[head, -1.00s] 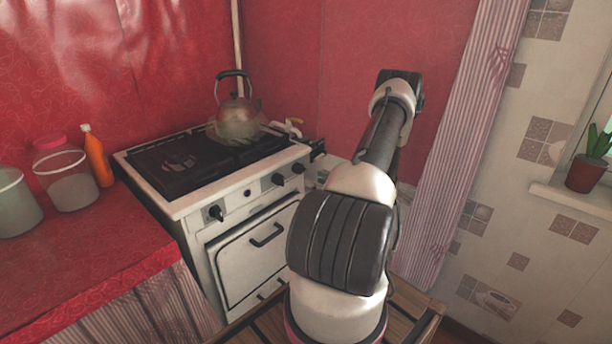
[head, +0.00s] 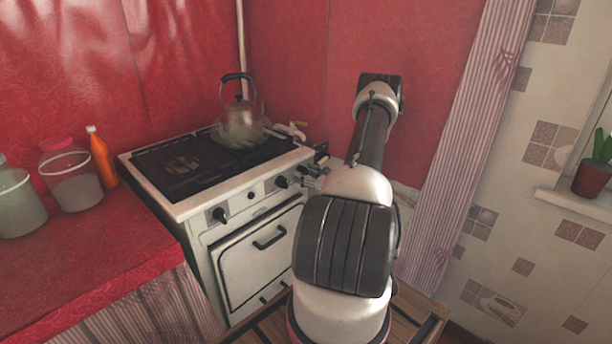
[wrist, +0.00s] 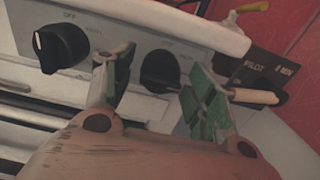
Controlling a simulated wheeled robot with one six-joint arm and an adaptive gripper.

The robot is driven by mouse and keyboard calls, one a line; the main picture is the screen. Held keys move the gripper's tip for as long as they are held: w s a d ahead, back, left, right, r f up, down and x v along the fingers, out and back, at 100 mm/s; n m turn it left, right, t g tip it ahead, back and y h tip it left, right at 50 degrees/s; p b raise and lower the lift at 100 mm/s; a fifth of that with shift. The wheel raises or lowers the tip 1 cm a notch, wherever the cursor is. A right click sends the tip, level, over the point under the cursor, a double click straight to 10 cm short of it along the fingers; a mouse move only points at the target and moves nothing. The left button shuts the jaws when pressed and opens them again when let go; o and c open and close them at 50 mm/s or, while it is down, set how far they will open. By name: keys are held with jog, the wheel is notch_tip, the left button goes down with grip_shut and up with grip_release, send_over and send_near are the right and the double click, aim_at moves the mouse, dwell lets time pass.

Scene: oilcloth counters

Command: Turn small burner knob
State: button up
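The white stove front carries black knobs. Two show large in the wrist view: a left knob (wrist: 62,47) with an "OFF" mark above it, and a right knob (wrist: 160,70). My gripper (wrist: 158,82) is open, its green-padded fingers apart on either side of the right knob in the picture. I cannot tell whether they touch it. In the head view, a front-left knob (head: 219,215), a middle knob (head: 281,181) and a right knob (head: 302,169) line the stove panel. No readable label tells which is the small burner's. My arm hides most of my gripper there.
A kettle (head: 238,120) stands on the black hob (head: 185,165). The oven handle (head: 269,238) lies below the panel. Jars and an orange bottle (head: 101,158) stand on the red counter (head: 80,250).

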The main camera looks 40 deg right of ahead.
jog(key=c, duration=0.8)
jog(key=shift+n, duration=2.3)
jog(key=o, duration=1)
jog(key=s+d, duration=0.1)
jog(key=s, duration=1.1)
